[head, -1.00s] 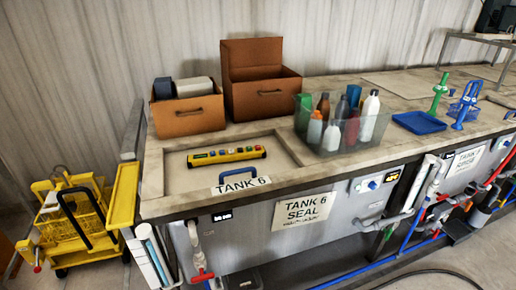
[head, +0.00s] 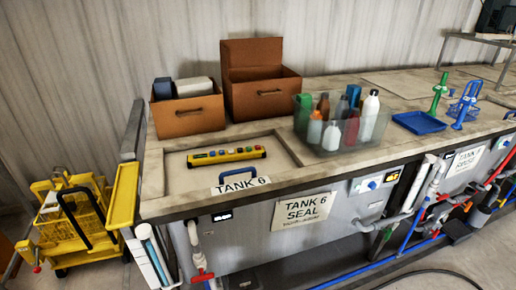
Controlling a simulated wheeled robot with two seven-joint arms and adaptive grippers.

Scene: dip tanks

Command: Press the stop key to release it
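A yellow key box (head: 226,155) with a row of small coloured keys lies on the lid of tank 6 (head: 180,178). The keys are too small to read, so I cannot tell for certain which is the stop key; a red one (head: 212,154) shows among them. I cannot tell if any key is pressed in. Neither of my grippers is in view.
Two brown boxes (head: 187,116) stand behind the key box. A clear bin of bottles (head: 333,140) is to its right, and a blue tray (head: 419,122) lies beyond. A blue handle (head: 238,177) sits at the lid's front. A yellow cart (head: 70,225) stands at left.

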